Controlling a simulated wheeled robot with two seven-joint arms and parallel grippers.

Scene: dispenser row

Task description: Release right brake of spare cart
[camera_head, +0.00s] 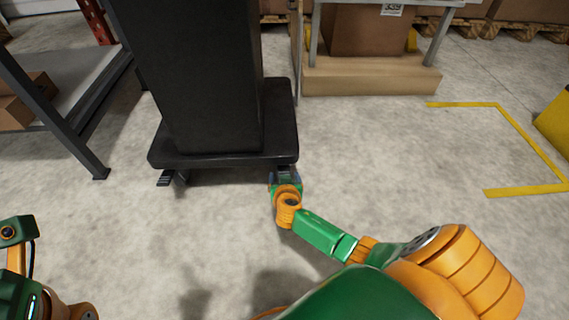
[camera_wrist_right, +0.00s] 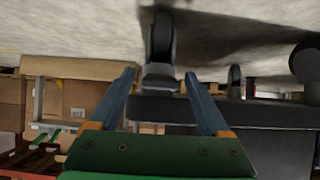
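The spare cart appears as a black cart (camera_head: 225,160) with a flat base and a tall black body, standing on casters. Its left brake pedal (camera_head: 165,180) sticks out at the front left corner. My right gripper (camera_head: 285,178) is low at the front right corner and hides the brake there. In the right wrist view, which is upside down, the right caster wheel (camera_wrist_right: 162,38) and its dark brake pedal (camera_wrist_right: 160,77) show between the two blue fingers of my gripper (camera_wrist_right: 159,74). The fingers are apart; contact with the pedal cannot be told. Only part of my left arm shows.
A grey metal shelf (camera_head: 75,85) with boxes stands at the left. A metal-framed table (camera_head: 313,40) with a cardboard box (camera_head: 365,35) stands behind the cart at the right. Yellow floor tape (camera_head: 530,145) marks the right side. The floor in front is clear.

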